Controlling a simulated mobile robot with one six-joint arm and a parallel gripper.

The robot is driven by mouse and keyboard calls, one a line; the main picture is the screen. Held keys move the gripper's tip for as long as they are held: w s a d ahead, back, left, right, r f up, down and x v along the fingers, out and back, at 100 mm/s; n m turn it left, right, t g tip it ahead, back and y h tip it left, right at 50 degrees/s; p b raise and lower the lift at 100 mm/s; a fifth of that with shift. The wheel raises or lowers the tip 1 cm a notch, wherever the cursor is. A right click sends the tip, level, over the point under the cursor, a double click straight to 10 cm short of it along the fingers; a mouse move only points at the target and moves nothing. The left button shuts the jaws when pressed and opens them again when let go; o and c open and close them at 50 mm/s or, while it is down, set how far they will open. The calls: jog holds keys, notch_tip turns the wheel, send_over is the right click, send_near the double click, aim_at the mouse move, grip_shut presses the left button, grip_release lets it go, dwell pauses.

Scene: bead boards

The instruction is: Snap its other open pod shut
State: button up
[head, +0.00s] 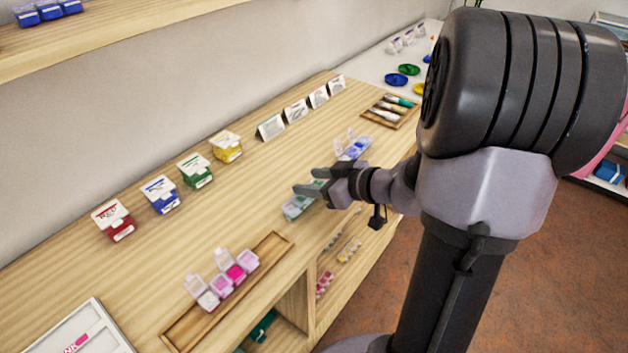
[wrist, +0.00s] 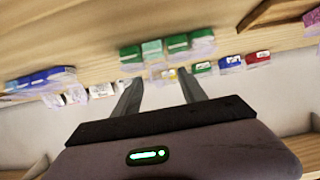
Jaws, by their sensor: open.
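A green pod strip (head: 300,207) lies on the wooden counter, partly hidden by my gripper (head: 306,182) in the head view. The green strip (wrist: 165,46) shows in the wrist view just beyond my fingertips (wrist: 158,80); I cannot tell whether any of its lids stand up. My gripper is open and empty. A blue pod strip (head: 356,148) lies farther along the counter with clear lids raised at its left side; it is also in the wrist view (wrist: 40,78).
The pink strip sits in a wooden tray (head: 180,333). Red (head: 117,222), blue (head: 162,195), green (head: 196,171) and yellow (head: 227,148) boxes line the wall side, with folded cards (head: 271,127) beyond. A tool tray (head: 374,116) stands farther off. The counter between boxes and strips is clear.

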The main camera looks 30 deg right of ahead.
jog(key=p+v, duration=0.4)
jog(key=v, duration=1.3)
jog(key=shift+s, duration=0.2)
